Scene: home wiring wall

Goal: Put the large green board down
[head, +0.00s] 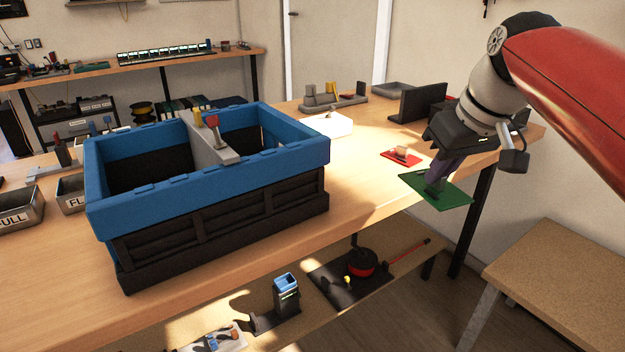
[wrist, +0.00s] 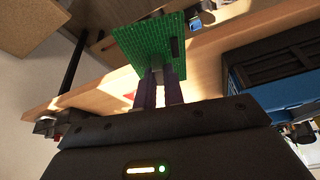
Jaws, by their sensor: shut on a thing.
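The large green board (head: 447,193) is a flat green sheet at the right front part of the wooden table, near its front edge. My gripper (head: 436,184) is above it, with its fingers shut on the board. In the wrist view the green board (wrist: 150,44) spreads out beyond the two fingertips (wrist: 162,72), with a dark strip on its face. Whether the board touches the table top or hangs just above it I cannot tell. The fingers hide a small part of the board.
A small red board (head: 400,158) lies behind the green one. A blue and black crate (head: 215,190) fills the table's left middle. A white box (head: 330,124) and a dark grey holder (head: 418,103) stand farther back. Bare table lies between crate and green board.

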